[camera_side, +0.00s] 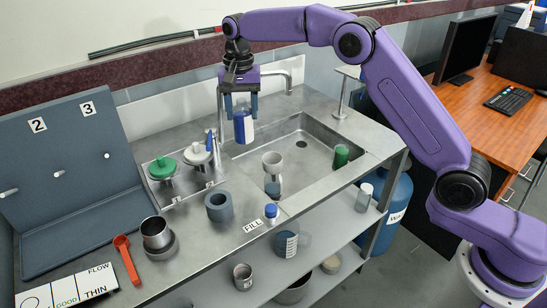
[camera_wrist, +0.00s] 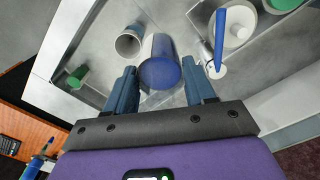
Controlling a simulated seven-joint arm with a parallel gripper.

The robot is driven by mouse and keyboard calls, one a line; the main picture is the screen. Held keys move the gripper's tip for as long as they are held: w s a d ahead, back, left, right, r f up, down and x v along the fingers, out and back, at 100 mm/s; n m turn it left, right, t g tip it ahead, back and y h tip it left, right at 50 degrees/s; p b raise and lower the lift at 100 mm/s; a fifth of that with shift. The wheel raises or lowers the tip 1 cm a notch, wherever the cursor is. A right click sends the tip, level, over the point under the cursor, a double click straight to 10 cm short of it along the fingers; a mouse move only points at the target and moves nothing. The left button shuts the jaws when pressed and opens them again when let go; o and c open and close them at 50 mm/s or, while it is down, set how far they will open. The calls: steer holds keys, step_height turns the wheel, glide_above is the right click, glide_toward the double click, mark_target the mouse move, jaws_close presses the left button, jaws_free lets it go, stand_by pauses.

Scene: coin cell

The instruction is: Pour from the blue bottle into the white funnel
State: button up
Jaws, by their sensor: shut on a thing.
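My gripper (camera_side: 241,104) is shut on the blue bottle (camera_side: 243,127), which has a white label. The bottle hangs nearly upright over the left part of the sink, clear of the surfaces below. In the wrist view the blue bottle (camera_wrist: 160,68) sits between my two fingers (camera_wrist: 160,80). The pale funnel (camera_side: 272,160) stands mouth up on a small dark holder or bottle at the sink's near side, lower and to the right of the held bottle. In the wrist view the funnel's open mouth (camera_wrist: 129,43) shows left of the bottle, apart from it.
The metal sink (camera_side: 310,150) has a green container (camera_side: 341,155) at its right and a faucet (camera_side: 219,105) at its left.

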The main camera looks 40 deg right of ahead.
mark_target(249, 142)
steer(key=shift+a, duration=0.25)
step_height(249, 142, down, 11)
stand_by(0.3)
steer(key=shift+d, duration=0.15)
steer(key=shift+s+d+r+m+t+y, duration=0.1)
steer(key=shift+s+d+m+t+y, duration=0.05)
steer(key=shift+d+y, duration=0.25)
steer(key=shift+s+d+r+m+t+y, duration=0.15)
steer(key=shift+d+y, duration=0.1)
steer(key=shift+y, duration=0.25)
steer(key=d+y, duration=0.1)
steer(key=s+d+t+y, duration=0.1)
steer(key=y, duration=0.1)
steer(key=d+y, duration=0.1)
steer(key=y, duration=0.1)
steer(key=shift+s+d+r+t, duration=0.15)
steer(key=shift+d+r+t, duration=0.1)
steer(key=shift+t, duration=0.15)
steer(key=shift+f+y, duration=0.25)
steer(key=shift+y, duration=0.25)
steer(key=shift+d+f+t+y, duration=0.2)
steer(key=shift+f+t+y, duration=0.2)
steer(key=shift+f, duration=0.05)
stand_by(0.6)
steer(key=shift+r+t+y, duration=0.25)
steer(key=shift+t+y, duration=0.15)
steer(key=shift+y, duration=0.8)
stand_by(2.3)
